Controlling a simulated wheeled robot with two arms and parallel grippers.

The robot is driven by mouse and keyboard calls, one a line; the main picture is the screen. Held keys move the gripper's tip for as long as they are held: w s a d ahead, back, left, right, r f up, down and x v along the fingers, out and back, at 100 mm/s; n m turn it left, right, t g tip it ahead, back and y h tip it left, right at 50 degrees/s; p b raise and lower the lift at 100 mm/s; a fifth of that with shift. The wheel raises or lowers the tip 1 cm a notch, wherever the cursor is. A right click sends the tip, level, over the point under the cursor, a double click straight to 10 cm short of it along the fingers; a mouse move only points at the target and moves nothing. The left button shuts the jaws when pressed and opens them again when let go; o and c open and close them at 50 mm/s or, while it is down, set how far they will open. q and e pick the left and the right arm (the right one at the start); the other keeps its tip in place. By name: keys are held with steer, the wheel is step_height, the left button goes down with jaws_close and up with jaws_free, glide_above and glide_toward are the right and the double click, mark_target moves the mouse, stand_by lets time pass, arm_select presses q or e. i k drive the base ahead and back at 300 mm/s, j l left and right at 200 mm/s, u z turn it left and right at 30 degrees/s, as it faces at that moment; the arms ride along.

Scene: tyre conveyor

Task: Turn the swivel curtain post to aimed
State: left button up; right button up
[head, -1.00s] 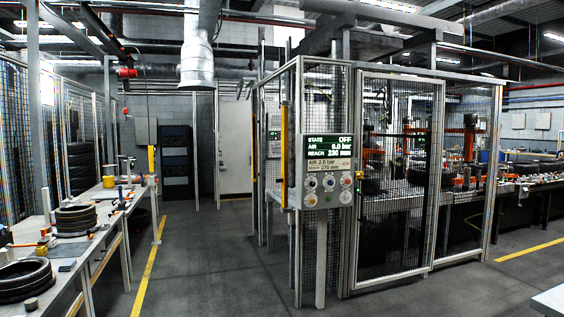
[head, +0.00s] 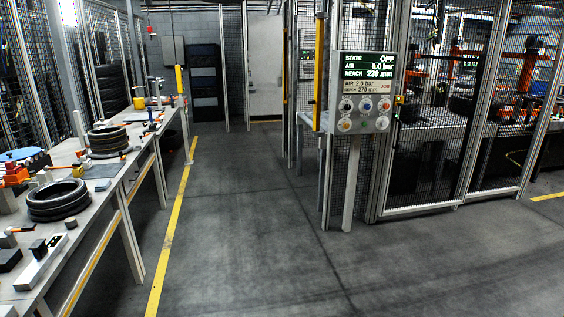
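Two yellow upright posts are in the head view. A short yellow-topped post (head: 180,80) stands on the floor at the right side of the left bench, by the yellow floor line. A tall yellow bar (head: 321,75) stands upright at the cage's front corner, left of the control panel. I cannot tell from this distance which of them swivels or where either one faces. The control panel (head: 365,92) has a screen reading STATE OFF and REACH 230 mm, with several knobs and buttons below. Neither of my grippers is in view.
A long bench (head: 110,180) on the left carries tyres (head: 58,200), blocks and small tools. A mesh cage (head: 440,110) with machines stands on the right. Grey floor (head: 240,220) between them is clear, with a yellow line (head: 172,235) along the bench. A white door (head: 265,65) is at the back.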

mark_target(316, 102)
steer(key=i, duration=3.3)
steer(key=i+l+u, duration=0.1)
steer(key=i, duration=1.55)
